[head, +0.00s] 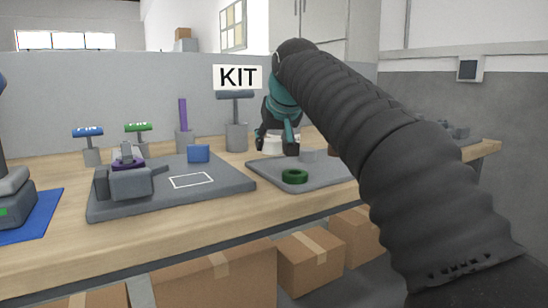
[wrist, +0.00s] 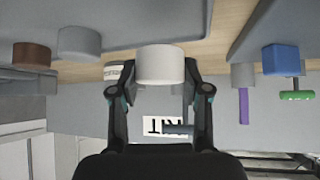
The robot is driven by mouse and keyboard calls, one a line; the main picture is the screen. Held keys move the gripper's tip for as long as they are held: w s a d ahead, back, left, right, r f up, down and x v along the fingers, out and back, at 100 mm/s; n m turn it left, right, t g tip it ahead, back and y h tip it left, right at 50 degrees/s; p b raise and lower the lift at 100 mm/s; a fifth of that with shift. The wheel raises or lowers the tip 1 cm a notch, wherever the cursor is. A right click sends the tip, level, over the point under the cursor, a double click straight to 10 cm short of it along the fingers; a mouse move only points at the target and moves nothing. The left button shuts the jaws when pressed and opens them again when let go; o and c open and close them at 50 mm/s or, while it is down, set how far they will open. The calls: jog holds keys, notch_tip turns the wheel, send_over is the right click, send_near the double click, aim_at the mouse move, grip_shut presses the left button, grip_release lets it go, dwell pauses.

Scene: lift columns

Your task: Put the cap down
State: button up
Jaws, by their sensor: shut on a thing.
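My gripper (head: 277,144) is over the back part of the workbench, near the KIT sign. In the wrist view my gripper (wrist: 160,80) has its two fingers on either side of a pale grey round cap (wrist: 160,65) and is shut on it. In the head view the cap (head: 273,146) is a whitish shape between the fingers, partly hidden by them. It seems to be held above the bench; the exact gap beneath it cannot be told.
A left grey board (head: 225,186) carries a blue block (head: 198,153), a grey clamp (head: 130,183) and a bare white outline (head: 191,180). Posts stand behind.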

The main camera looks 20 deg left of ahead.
aim_at(274, 148)
jog(key=shift+f+b, duration=0.5)
jog(key=shift+f, duration=1.1)
jog(key=shift+f, duration=0.1)
jog(key=o, duration=1.1)
jog(key=shift+r, duration=0.2)
jog(key=p+v, duration=0.2)
jog(key=v, duration=1)
jog(key=shift+f, duration=0.1)
